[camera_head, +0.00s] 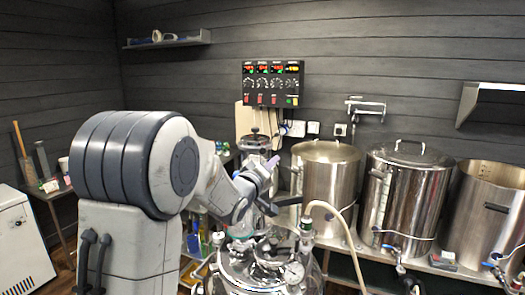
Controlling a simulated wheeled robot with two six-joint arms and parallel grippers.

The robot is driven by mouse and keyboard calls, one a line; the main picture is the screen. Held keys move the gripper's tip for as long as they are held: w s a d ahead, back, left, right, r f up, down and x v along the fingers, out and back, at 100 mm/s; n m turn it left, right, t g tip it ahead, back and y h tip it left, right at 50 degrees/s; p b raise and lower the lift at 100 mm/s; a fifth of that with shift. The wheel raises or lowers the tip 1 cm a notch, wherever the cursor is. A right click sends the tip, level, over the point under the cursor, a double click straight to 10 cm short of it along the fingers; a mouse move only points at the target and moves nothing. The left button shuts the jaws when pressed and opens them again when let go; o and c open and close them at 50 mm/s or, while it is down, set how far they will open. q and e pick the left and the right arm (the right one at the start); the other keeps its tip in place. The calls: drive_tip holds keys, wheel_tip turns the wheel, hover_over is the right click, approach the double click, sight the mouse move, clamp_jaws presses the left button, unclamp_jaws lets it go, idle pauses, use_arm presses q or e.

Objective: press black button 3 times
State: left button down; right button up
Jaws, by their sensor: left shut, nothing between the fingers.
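A black control panel (272,84) hangs on the back wall, with red and green displays, round dials and small red switches in its lower part. A black button is too small to tell apart on it. My left arm comes in from the left, and its gripper (288,202) is low in the middle, below the panel and well apart from it. The gripper looks dark and small here; it is shut and empty. My right gripper is out of view.
Steel kettles (325,190) stand in a row on a bench at the right. A steel vessel (262,270) with a pale hose (345,235) is in front of me. A shelf (170,42) hangs at the upper left.

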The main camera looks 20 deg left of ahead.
sight(262, 153)
use_arm(q)
drive_tip(key=w+a+p, duration=0.2)
drive_tip(key=w+a, duration=0.2)
drive_tip(key=w, duration=0.1)
drive_tip(key=shift+a, duration=0.25)
drive_tip(key=shift+w, duration=0.1)
idle(1.8)
drive_tip(key=shift+w+a, duration=0.25)
drive_tip(key=shift+w+a+p, duration=0.3)
drive_tip(key=shift+w, duration=0.05)
idle(0.9)
drive_tip(key=shift+s, duration=0.1)
drive_tip(key=shift+s+d+b, duration=0.45)
drive_tip(key=shift+s+d, duration=0.1)
drive_tip(key=shift+s, duration=0.05)
drive_tip(key=shift+d, duration=0.1)
